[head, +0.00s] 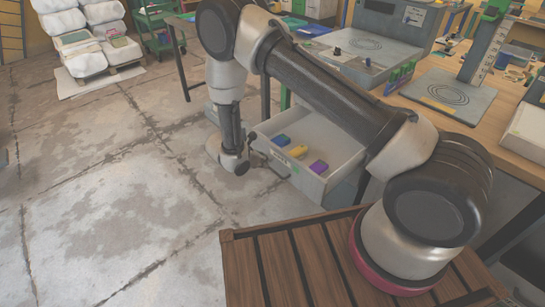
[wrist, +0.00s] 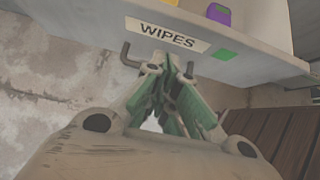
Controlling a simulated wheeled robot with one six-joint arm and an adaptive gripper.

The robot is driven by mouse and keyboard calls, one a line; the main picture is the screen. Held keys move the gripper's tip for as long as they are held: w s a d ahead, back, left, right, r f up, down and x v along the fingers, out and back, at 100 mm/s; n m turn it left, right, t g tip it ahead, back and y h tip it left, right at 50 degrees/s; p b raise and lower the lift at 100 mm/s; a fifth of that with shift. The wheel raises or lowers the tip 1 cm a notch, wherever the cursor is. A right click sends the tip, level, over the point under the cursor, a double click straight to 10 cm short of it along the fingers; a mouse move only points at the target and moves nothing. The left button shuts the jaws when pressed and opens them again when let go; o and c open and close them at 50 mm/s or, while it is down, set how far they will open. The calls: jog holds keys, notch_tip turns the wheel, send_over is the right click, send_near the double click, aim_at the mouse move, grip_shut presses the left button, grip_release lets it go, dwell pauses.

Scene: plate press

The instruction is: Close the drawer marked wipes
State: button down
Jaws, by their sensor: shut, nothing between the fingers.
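The drawer (head: 308,182) stands pulled out below the workbench, with a blue, a yellow and a purple item inside. In the wrist view its grey front panel (wrist: 90,22) bears the label WIPES (wrist: 167,33) and a green patch. A dark handle (wrist: 128,56) shows below the label, its middle hidden behind my fingers. My gripper (wrist: 172,88) is shut and empty, its green-padded fingers pointing at the front panel just under the label. I cannot tell whether they touch it. In the head view my gripper (head: 250,142) is at the drawer's outer front side, partly hidden by my wrist.
The workbench (head: 455,118) above the drawer carries a grey press plate (head: 445,95) and other equipment. A slatted wooden surface (head: 290,265) is at the bottom. White sacks (head: 88,60) and a green cart (head: 160,30) stand at the back left. The concrete floor (head: 100,190) left of the drawer is clear.

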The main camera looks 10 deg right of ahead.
aim_at(280, 158)
jog(key=shift+w+d, duration=0.55)
jog(key=shift+d, duration=0.35)
jog(key=shift+w+d, duration=0.5)
jog(key=shift+d, duration=0.35)
jog(key=w+d, duration=0.6)
jog(key=d, duration=0.5)
jog(key=w+d, duration=0.7)
jog(key=d, duration=0.5)
jog(key=shift+w, duration=0.15)
jog(key=shift+d, duration=0.1)
